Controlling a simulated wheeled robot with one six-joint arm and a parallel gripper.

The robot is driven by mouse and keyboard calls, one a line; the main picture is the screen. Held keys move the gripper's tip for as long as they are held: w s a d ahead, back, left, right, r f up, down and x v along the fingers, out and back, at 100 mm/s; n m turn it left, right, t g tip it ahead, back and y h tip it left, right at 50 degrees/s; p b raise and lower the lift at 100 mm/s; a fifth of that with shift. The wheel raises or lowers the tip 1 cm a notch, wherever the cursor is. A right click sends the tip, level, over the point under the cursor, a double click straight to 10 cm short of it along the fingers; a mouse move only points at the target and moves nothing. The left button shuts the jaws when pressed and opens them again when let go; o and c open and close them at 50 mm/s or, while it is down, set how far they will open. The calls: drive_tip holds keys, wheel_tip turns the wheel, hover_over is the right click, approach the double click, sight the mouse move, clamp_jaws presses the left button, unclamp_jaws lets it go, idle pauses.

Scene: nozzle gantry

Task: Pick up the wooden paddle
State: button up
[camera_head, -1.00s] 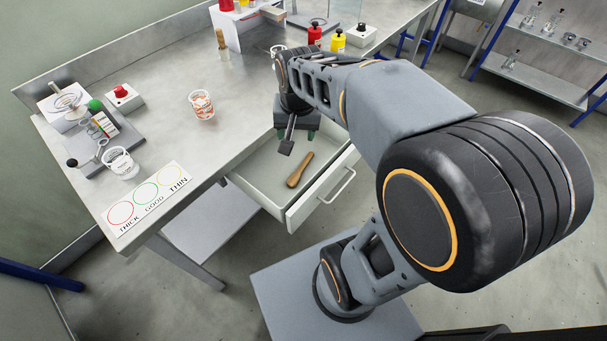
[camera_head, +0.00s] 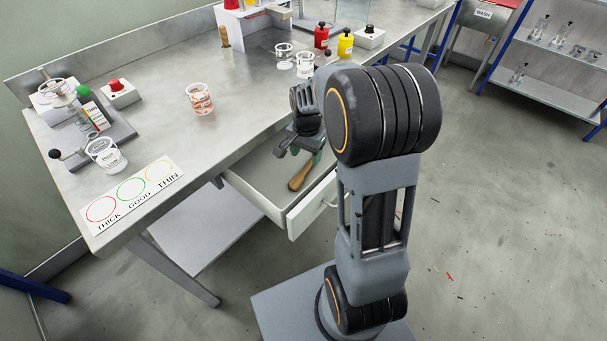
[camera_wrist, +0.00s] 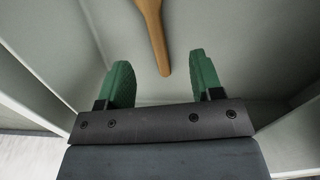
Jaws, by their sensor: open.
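The wooden paddle (camera_head: 300,178) lies in the open drawer (camera_head: 268,196) under the worktable. In the wrist view, the paddle (camera_wrist: 152,35) runs down from the top edge, its narrow end reaching toward the gap between my fingers. My gripper (camera_wrist: 161,76) is open and empty, with its two green fingertips set apart. The paddle is beyond the fingertips and is not gripped. In the head view, my gripper (camera_head: 298,143) hangs over the back part of the drawer; its fingers are partly hidden by my arm.
The drawer walls (camera_wrist: 48,60) stand on both sides of my gripper. On the table are a cup with red markings (camera_head: 199,98), a card with THICK, GOOD and THIN circles (camera_head: 133,190), a white cup (camera_head: 106,154), and red (camera_head: 321,37) and yellow (camera_head: 345,44) bottles.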

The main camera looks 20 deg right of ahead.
sight(308, 166)
drive_tip(key=shift+d+f+b, duration=0.2)
drive_tip(key=shift+f+b, duration=0.15)
drive_tip(key=shift+f, duration=1)
drive_tip(key=shift+d+f+b, duration=0.15)
drive_tip(key=shift+f+b, duration=0.15)
drive_tip(key=shift+f, duration=1.05)
drive_tip(key=shift+c, duration=0.2)
drive_tip(key=c, duration=1)
drive_tip(key=shift+o, duration=0.2)
drive_tip(key=shift+r, duration=0.1)
